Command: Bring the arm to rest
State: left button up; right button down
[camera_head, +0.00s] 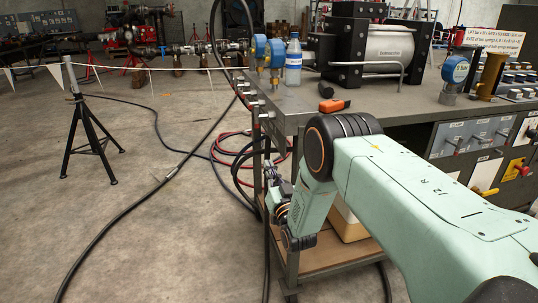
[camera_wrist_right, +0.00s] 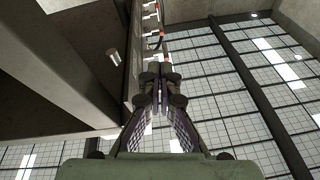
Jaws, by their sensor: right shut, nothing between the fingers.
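My right gripper (camera_head: 277,190) is partly hidden behind the arm, in front of the workbench's left end. In the right wrist view the gripper (camera_wrist_right: 157,78) shows its two fingers brought together, shut with nothing between them. That view looks toward a gridded ceiling with light panels. My left gripper is not in view.
A black stand (camera_head: 90,130) holds a pennant line. Open floor lies at left.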

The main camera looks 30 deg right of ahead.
jog(key=s+a+f+n+g+y+p, duration=0.1)
jog(key=s+a+f+g, duration=0.3)
jog(key=s+f, duration=0.55)
jog(key=s+a+f+g+y, duration=0.1)
jog(key=s+a+f+g, duration=0.1)
jog(key=s+f+g, duration=0.75)
jog(key=s+a+f+n+g+y+p, duration=0.1)
jog(key=s+a+f+g, duration=0.15)
jog(key=s, duration=0.65)
jog(key=s+a+f+n+g+y+p, duration=0.1)
jog(key=s+a+g, duration=0.15)
jog(key=s, duration=0.75)
jog(key=s+a+r+g+p, duration=0.2)
jog(key=s+r, duration=0.4)
jog(key=s, duration=0.4)
jog(key=shift+s+a+n+g, duration=0.15)
jog(key=shift+s+n+g, duration=0.15)
jog(key=shift+s+g, duration=0.1)
jog(key=shift+r, duration=0.1)
